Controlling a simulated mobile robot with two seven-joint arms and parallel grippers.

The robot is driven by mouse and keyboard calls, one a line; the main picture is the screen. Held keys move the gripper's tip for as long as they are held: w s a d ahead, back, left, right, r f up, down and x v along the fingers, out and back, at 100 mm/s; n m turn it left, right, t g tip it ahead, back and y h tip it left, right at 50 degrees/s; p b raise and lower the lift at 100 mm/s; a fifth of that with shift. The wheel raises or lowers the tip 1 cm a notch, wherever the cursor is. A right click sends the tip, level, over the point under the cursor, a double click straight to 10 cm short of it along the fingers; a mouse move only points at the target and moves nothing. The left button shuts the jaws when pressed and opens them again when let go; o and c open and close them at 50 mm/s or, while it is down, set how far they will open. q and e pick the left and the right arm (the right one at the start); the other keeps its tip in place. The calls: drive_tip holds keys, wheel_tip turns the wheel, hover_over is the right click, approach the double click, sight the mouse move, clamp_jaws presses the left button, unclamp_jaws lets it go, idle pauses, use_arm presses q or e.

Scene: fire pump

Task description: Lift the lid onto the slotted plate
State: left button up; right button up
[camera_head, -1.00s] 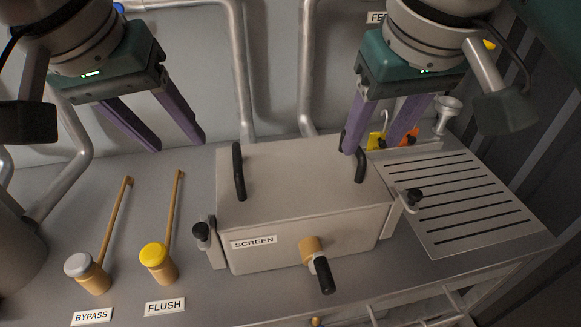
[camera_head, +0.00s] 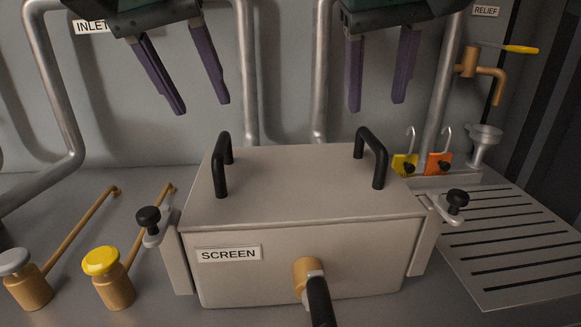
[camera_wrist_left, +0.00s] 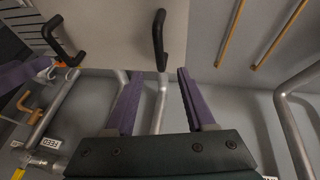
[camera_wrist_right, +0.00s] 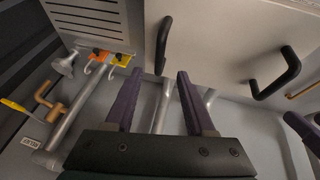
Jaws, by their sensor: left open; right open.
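The lid (camera_head: 290,185) is a flat grey cover with two black handles, lying on the box marked SCREEN. The left handle (camera_head: 222,164) and the right handle (camera_head: 372,158) stand up from its top. My left gripper (camera_head: 203,108) is open and empty, above and behind the left handle. My right gripper (camera_head: 377,105) is open and empty, above and behind the right handle. In the left wrist view the left handle (camera_wrist_left: 159,38) is beyond the fingers; in the right wrist view the right handle (camera_wrist_right: 163,45) is too. The slotted plate (camera_head: 515,245) lies bare right of the box.
Clamps with black knobs flank the box, left (camera_head: 149,219) and right (camera_head: 456,199). A black-handled valve (camera_head: 308,275) juts from its front. Yellow and orange tags (camera_head: 438,163) and a funnel (camera_head: 484,143) stand behind the plate. Yellow (camera_head: 103,262) and grey (camera_head: 15,263) knobs are at left.

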sight(220, 140)
use_arm(q)
drive_tip(key=x, duration=0.9)
drive_tip(key=shift+w+d+f, duration=0.1)
drive_tip(key=shift+w+f, duration=0.05)
drive_tip(key=shift+f, duration=0.1)
use_arm(e)
drive_tip(key=x, duration=0.9)
drive_tip(key=shift+w+d+f, duration=0.1)
drive_tip(key=shift+w+f, duration=0.05)
drive_tip(key=shift+f, duration=0.1)
use_arm(q)
clamp_jaws()
use_arm(e)
clamp_jaws()
use_arm(q)
drive_tip(key=shift+r, duration=0.1)
use_arm(e)
drive_tip(key=shift+r, duration=0.1)
